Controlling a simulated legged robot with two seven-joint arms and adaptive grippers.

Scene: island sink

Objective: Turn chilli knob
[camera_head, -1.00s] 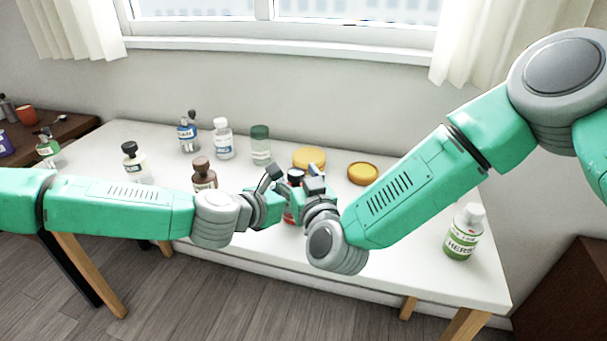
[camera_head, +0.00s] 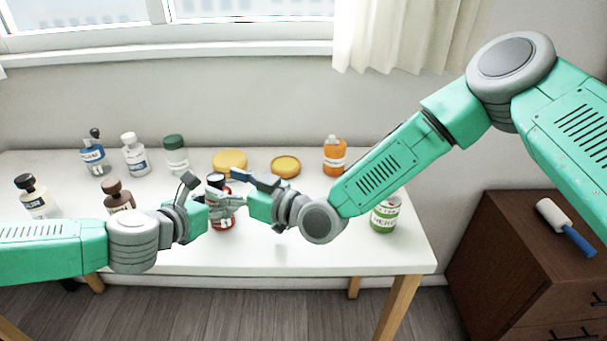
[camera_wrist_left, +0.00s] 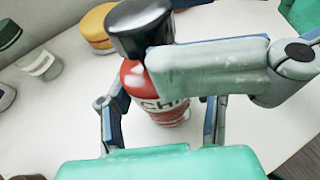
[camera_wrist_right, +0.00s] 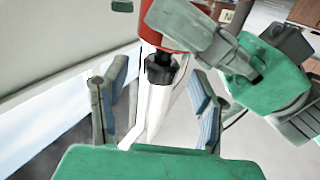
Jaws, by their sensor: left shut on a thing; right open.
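The chilli bottle (camera_head: 222,217), red with a black knob on top (camera_head: 215,180), stands on the white table (camera_head: 300,250). My left gripper (camera_head: 212,203) is shut on its body from the left; the left wrist view shows a finger across the red bottle (camera_wrist_left: 150,85) below the black knob (camera_wrist_left: 140,25). My right gripper (camera_head: 240,186) is open just right of the bottle, near knob height. In the right wrist view the black knob (camera_wrist_right: 159,68) lies between its spread fingers (camera_wrist_right: 155,105), with gaps on both sides.
Brown (camera_head: 118,196), blue-labelled (camera_head: 135,155) and green-capped (camera_head: 176,155) bottles stand left and behind. Yellow-lidded containers (camera_head: 230,163) and an orange bottle (camera_head: 334,157) are at the back. A green herb bottle (camera_head: 385,214) stands at right. The table's front right is clear.

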